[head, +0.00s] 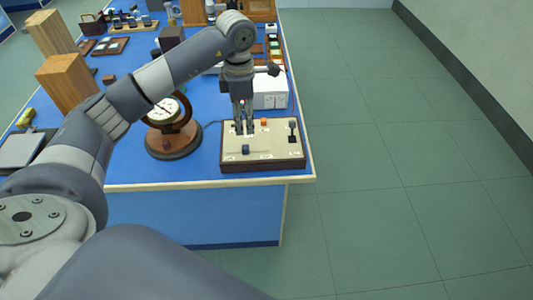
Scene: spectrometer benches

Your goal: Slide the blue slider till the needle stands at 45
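A beige control panel (272,153) with a dark wooden frame sits at the near right corner of the blue table. Its blue slider knob (246,149) is at the left end of a slot near the panel's front edge. My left gripper (244,130) points down over the panel's left part, just behind the blue knob in the picture. Its two dark fingers show close together; whether they hold anything is unclear. A round dial gauge (164,110) on a wooden stand is left of the panel, partly behind my arm; its needle reading is too small to tell.
The panel also has an orange knob (264,122) and a black lever (291,126). A white box (270,91) stands behind it. Wooden blocks (67,81) stand at the left. Green floor (400,150) is clear right of the table.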

